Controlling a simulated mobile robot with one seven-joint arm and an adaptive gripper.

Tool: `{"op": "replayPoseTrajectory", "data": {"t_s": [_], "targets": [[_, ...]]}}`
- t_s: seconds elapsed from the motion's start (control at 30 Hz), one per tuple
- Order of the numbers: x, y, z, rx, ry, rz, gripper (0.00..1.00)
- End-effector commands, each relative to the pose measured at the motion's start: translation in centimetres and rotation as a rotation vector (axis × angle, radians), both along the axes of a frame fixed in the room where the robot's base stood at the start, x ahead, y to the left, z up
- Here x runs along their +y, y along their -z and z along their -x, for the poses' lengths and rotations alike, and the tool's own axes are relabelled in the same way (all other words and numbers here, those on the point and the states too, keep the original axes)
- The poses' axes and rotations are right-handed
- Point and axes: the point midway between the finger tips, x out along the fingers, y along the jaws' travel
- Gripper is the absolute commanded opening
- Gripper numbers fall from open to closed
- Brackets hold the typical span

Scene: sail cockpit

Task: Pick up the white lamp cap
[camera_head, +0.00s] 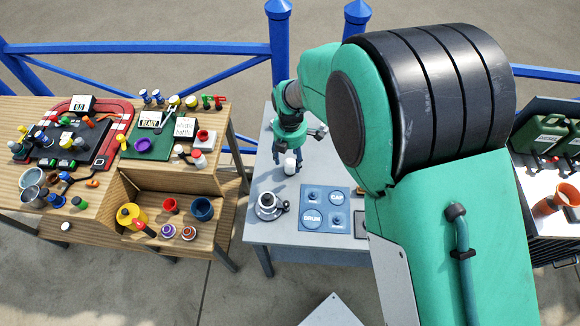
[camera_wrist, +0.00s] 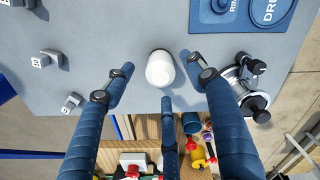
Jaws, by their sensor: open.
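The white lamp cap (camera_wrist: 159,69) is a small rounded white piece standing on the grey table (camera_wrist: 100,22). In the head view the cap (camera_head: 290,166) shows below my gripper (camera_head: 287,158), partly among its fingers. In the wrist view my gripper (camera_wrist: 160,78) has three blue fingers spread apart. One finger is left of the cap, one is right of it, and one is below it in the picture. I see gaps between the cap and the fingertips. The cap's underside is hidden.
A round metal fitting with black knobs (camera_wrist: 245,88) stands right of the cap. A blue mat marked CAP and DRUM (camera_head: 325,209) lies nearby. Several small grey blocks (camera_wrist: 71,102) lie at left. A crowded wooden bench (camera_head: 130,165) is beside the table, and a blue railing (camera_head: 150,47) is behind.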

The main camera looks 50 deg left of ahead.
Motion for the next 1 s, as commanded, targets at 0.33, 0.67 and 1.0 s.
{"op": "replayPoseTrajectory", "data": {"t_s": [0.33, 0.67, 1.0], "targets": [[0.0, 3.6, 0.0, 0.0, 0.0, 0.001, 0.56], [0.0, 3.7, 0.0, 0.0, 0.0, 0.001, 0.56], [0.0, 3.7, 0.0, 0.0, 0.0, 0.001, 0.4]]}}
